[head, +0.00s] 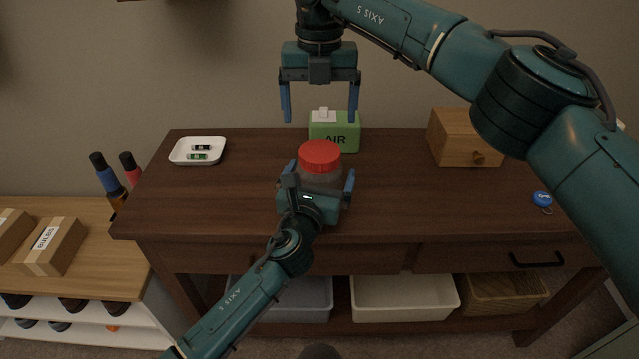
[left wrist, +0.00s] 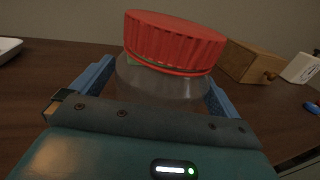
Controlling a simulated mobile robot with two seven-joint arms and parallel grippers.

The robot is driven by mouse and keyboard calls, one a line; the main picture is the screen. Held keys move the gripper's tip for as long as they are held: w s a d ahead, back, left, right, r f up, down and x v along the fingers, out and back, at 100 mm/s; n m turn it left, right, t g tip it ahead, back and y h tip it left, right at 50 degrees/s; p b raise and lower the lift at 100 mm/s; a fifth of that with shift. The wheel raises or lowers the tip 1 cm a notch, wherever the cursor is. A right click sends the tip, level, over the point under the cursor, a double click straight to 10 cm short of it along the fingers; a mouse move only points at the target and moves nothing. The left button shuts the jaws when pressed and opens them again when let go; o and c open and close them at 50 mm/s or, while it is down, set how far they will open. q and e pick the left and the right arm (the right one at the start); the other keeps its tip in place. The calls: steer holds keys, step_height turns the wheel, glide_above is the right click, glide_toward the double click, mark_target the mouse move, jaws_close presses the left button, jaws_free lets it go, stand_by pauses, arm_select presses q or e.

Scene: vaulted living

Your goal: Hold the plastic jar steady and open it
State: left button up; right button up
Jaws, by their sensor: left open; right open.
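The plastic jar is clear with a red ribbed lid (head: 320,156) and stands upright near the middle of the dark wooden table (head: 240,195). Its clear body (left wrist: 160,85) and red lid fill the middle of the left wrist view. My left gripper (head: 320,181) is open at the front of the jar, with one blue finger on each side of its body. Whether the fingers touch the jar cannot be told. My right gripper (head: 320,103) is open and empty, pointing down, above and apart from the lid. The jar's lower part is hidden by my left gripper.
A green AIR box (head: 335,131) stands just behind the jar. A white tray (head: 198,161) with two batteries lies at the left. A wooden box (head: 464,140) and a blue tagged item (head: 542,198) are at the right. Table space between is clear.

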mark_target(319, 151)
arm_select(q)
steer(key=shift+c, duration=0.2)
steer(key=c, duration=1.5)
steer(key=shift+c, duration=1.4)
arm_select(e)
steer(key=shift+m, duration=0.8)
arm_select(q)
steer(key=shift+c, duration=0.3)
arm_select(e)
steer(key=m, duration=1.1)
steer(key=shift+f+m, duration=0.1)
steer(key=shift+m, duration=0.3)
steer(key=shift+f, duration=3.95)
steer(key=shift+c, duration=0.2)
